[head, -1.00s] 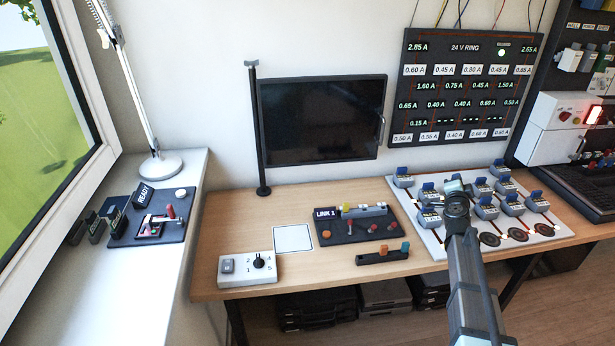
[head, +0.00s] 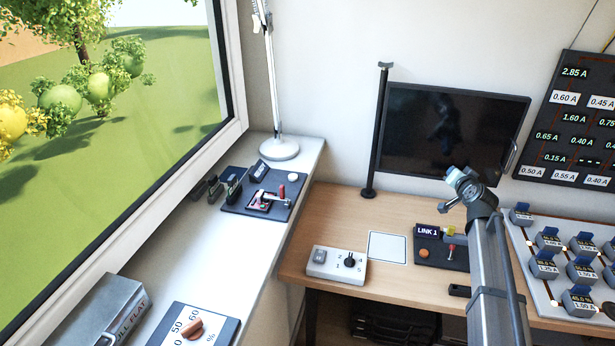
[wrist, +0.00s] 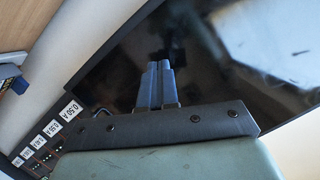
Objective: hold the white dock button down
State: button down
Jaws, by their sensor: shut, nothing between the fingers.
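The white dock button (head: 293,177) is a small round white cap on the back right corner of a dark panel (head: 238,207) on the white window sill. The button is not in the wrist view.
A lamp (head: 279,148) stands behind the panel. A white switch box (head: 336,266) sits on the desk; a grey case (head: 95,312) lies on the near sill.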

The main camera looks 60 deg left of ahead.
jog(key=s+a+n+g+h, duration=0.1)
jog(key=s+a+n+g, duration=0.3)
jog(key=s+a, duration=0.85)
notch_tip(320, 180, up, 12)
jog(key=n+t+h, duration=0.3)
jog(key=n+h, duration=0.3)
jog(key=h, duration=0.1)
send_over(290, 177)
jog(key=shift+d, duration=0.15)
jog(key=shift+f, duration=4.45)
jog(key=shift+f, duration=0.15)
jog(key=shift+f, duration=0.25)
